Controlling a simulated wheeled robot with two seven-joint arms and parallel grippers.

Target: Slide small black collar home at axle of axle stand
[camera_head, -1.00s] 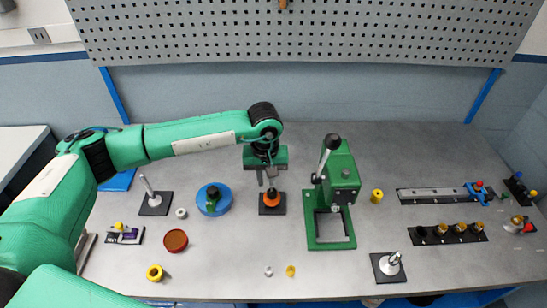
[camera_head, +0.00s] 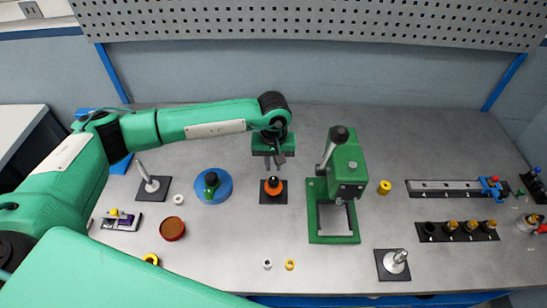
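An orange part with a dark top (camera_head: 273,186) sits on a square black base (camera_head: 264,198) in the middle of the bench. The dark piece on top may be the small black collar; it is too small to tell how far down the axle it sits. My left gripper (camera_head: 274,164) points down just behind and above this stand. Its two fingers look apart, with nothing visible between them. Two other stands with bare metal pegs are in view: one at the left (camera_head: 150,184) and one at the front right (camera_head: 395,262). My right gripper is not in view.
A green press (camera_head: 344,180) stands close right of the middle stand. A blue disc with a green knob (camera_head: 214,186) lies to its left. The bench between is clear.

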